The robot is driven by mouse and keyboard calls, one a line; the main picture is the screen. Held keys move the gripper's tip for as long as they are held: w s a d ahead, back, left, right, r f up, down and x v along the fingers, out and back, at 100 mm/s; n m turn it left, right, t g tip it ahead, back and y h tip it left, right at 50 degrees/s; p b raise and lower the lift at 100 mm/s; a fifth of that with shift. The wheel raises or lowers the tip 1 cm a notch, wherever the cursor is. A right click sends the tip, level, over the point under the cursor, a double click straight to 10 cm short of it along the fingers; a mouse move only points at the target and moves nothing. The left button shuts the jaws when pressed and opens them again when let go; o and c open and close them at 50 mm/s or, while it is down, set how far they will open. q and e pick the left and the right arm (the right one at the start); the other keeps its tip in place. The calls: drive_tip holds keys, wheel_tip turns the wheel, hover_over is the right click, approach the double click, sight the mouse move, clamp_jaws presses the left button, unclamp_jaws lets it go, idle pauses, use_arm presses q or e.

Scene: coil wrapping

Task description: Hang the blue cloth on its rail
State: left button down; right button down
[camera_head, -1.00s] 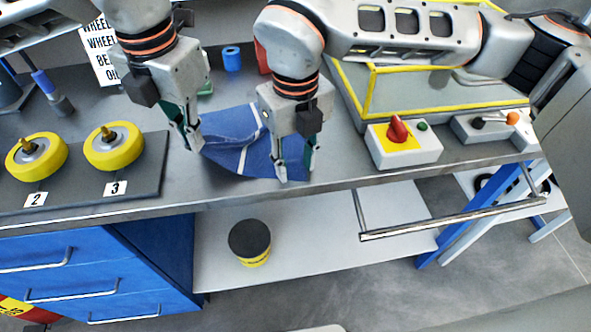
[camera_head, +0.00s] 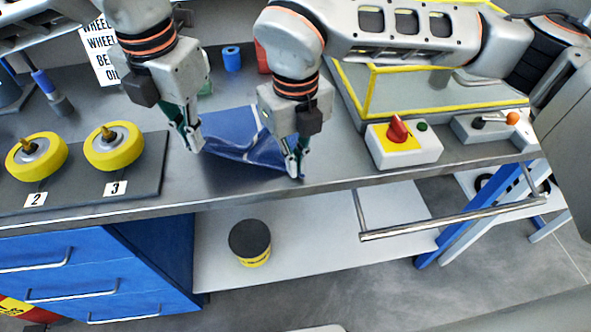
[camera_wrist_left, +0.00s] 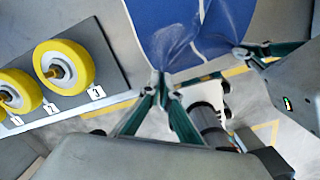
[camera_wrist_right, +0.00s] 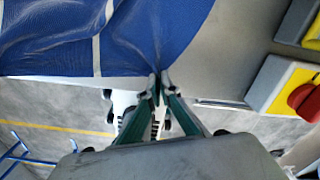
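The blue cloth (camera_head: 235,130) with white stripes lies on the grey bench top, its near edge bunched and creased between my grippers. My left gripper (camera_head: 194,146) is shut on its near left corner, as the left wrist view (camera_wrist_left: 163,82) shows. My right gripper (camera_head: 296,174) is shut on its near right corner near the bench's front edge; the right wrist view shows the cloth (camera_wrist_right: 110,40) pinched at the fingertips (camera_wrist_right: 158,82). The bare metal rail (camera_head: 450,218) sticks out below the bench's front edge, right of both grippers.
Two yellow wheels (camera_head: 113,147) (camera_head: 36,158) stand on a numbered dark plate at left. A red-knob switch box (camera_head: 403,143) and a lever box (camera_head: 487,125) sit at right, before a yellow-edged case. A dark tin (camera_head: 250,242) stands on the lower shelf (camera_head: 330,235).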

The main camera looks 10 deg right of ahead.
idle(0.8)
drive_tip(key=shift+r, duration=2.5)
